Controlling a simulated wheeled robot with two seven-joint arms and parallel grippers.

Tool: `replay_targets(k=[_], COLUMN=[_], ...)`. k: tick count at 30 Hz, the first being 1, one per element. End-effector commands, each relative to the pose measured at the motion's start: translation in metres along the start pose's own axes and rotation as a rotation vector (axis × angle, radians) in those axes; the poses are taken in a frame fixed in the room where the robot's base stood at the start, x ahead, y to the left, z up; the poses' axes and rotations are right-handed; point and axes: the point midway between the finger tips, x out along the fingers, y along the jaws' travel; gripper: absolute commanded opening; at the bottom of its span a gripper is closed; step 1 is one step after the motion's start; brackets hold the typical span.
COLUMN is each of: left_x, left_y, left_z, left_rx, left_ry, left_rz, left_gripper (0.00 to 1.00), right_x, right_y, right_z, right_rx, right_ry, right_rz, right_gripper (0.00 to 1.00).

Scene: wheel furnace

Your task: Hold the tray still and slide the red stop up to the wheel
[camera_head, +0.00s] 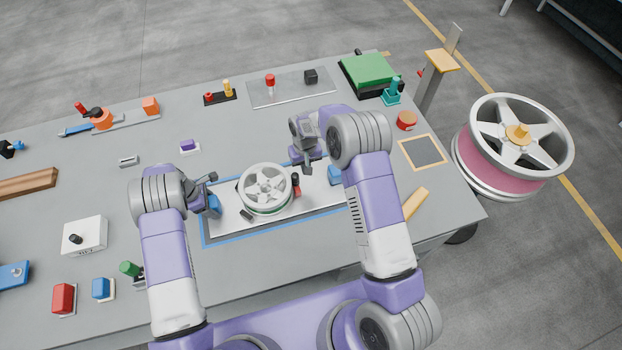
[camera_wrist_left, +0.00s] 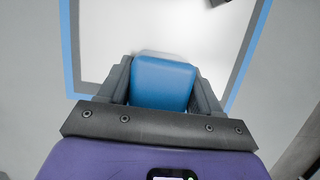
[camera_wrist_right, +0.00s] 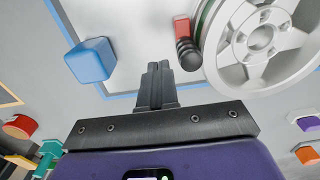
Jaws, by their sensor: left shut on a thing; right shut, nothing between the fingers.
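The tray (camera_head: 325,197) is a pale plate with a blue handle at each end. My left gripper (camera_head: 212,196) is shut on the left blue handle (camera_wrist_left: 162,82). The silver spoked wheel (camera_head: 266,187) lies flat on the tray; it also shows in the right wrist view (camera_wrist_right: 258,40). The red stop (camera_head: 296,188), with a ribbed black knob, stands close beside the wheel's right side. In the right wrist view the red stop (camera_wrist_right: 181,28) is near the rim; I cannot tell if they touch. My right gripper (camera_head: 307,168) is shut and empty, above the tray near the stop.
Blue tape (camera_head: 235,242) outlines the tray's place on the grey table. The right blue handle (camera_wrist_right: 90,60) is free. A small black piece (camera_head: 246,214) sits by the wheel's front left. A yellow block (camera_head: 415,204) lies at the right. A purple block (camera_head: 188,145) lies behind the tray.

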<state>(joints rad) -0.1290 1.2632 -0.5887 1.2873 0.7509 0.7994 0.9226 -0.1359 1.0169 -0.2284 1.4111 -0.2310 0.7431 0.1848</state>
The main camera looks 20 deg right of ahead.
Motion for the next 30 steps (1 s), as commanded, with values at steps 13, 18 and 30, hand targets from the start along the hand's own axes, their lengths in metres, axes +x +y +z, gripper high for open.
replay_targets(k=[13,18,30], left_x=[0.000,-0.001,-0.001], left_y=[-0.001,-0.001,-0.001], left_z=[-0.003,-0.004,-0.004], left_rx=[-0.005,-0.005,-0.005], left_ry=[0.005,0.006,0.007], left_rz=[-0.002,-0.002,0.000], left_gripper=[0.00,0.00,0.79], right_x=[-0.035,-0.040,-0.040], right_y=[0.000,0.000,0.001], right_z=[0.000,0.000,0.000], right_rx=[0.000,0.000,0.001], right_ry=[0.000,-0.001,-0.001], right_rz=[0.001,0.001,0.001], right_gripper=[0.00,0.00,0.00])
